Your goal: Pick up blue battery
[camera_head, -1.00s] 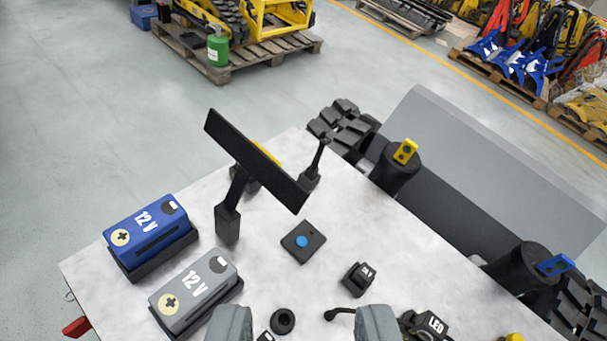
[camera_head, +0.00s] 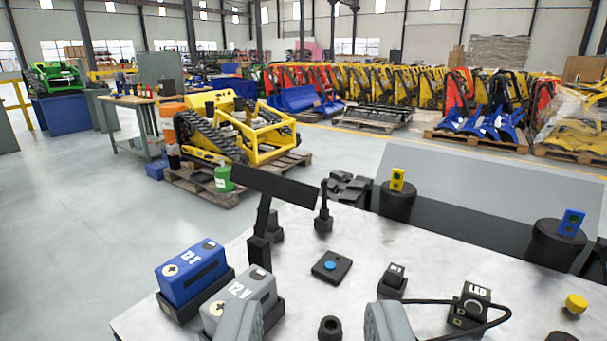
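The blue battery (camera_head: 191,272), marked 12 V, sits in a black holder at the left edge of the light grey top plate (camera_head: 297,245). A grey 12 V battery (camera_head: 240,299) stands in its own holder just to the right of it. The left finger partly covers the grey battery.
A black post with a flat panel (camera_head: 276,186) rises behind the batteries. A black block with a blue button (camera_head: 331,266), a black LED module (camera_head: 470,306) with a cable and a yellow knob (camera_head: 576,303) are on the plate. Open floor (camera_head: 100,215) lies left.

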